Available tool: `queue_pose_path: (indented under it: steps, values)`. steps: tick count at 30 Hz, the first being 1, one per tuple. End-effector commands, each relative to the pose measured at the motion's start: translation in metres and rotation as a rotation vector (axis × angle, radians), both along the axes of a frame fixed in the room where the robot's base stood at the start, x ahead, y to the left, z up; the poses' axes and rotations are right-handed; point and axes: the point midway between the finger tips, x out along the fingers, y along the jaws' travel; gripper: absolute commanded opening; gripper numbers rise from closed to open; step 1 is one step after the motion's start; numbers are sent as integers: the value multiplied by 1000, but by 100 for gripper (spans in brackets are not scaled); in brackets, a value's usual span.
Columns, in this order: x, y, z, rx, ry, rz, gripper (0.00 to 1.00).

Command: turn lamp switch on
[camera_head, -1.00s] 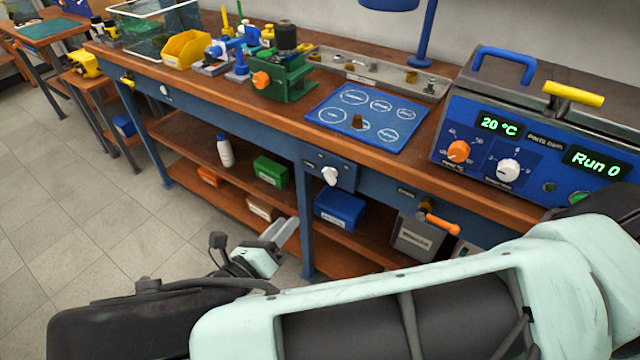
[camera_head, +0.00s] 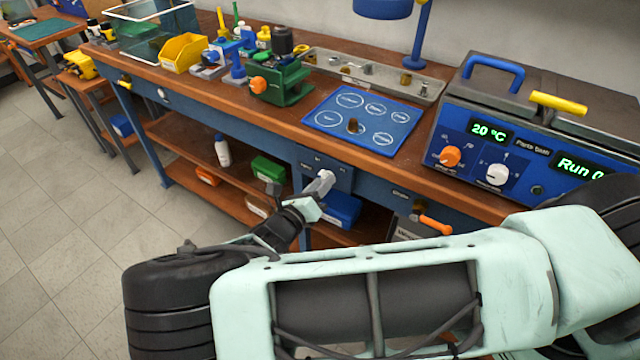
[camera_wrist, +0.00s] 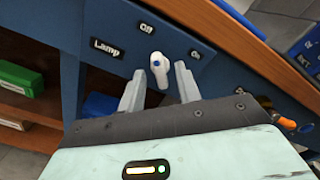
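The white lamp switch knob (camera_wrist: 157,70) sits on a blue panel (camera_wrist: 90,75) under the bench top, with labels "Lamp", "Off" and "On". Its end with a blue dot points up, near "Off"; "On" is to the right. My gripper (camera_wrist: 160,74) is open, with one finger on each side of the knob in the wrist view. I cannot tell if either finger touches it. The blue lamp (camera_head: 383,8) stands on the bench at the top.
An orange handle (camera_head: 435,224) is right of the panel. The wooden bench edge (camera_head: 390,173) overhangs above. A lower shelf holds a blue box (camera_head: 343,209), a green box (camera_head: 268,168) and a white bottle (camera_head: 222,150). Floor at left is clear.

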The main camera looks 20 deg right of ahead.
Motion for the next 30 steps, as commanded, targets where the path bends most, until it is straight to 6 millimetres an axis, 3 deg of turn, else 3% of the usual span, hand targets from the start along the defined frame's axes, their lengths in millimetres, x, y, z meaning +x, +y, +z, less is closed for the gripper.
queue_pose_path:
  steps: [6,9,10,22,30]
  values:
    - [0,0,0,0,0,0,31]
    - [0,0,0,0,0,0,3]
    - [0,0,0,0,0,0,0]
    - [0,0,0,25,-34,0,0]
    - [0,1,0,123,-169,1,0]
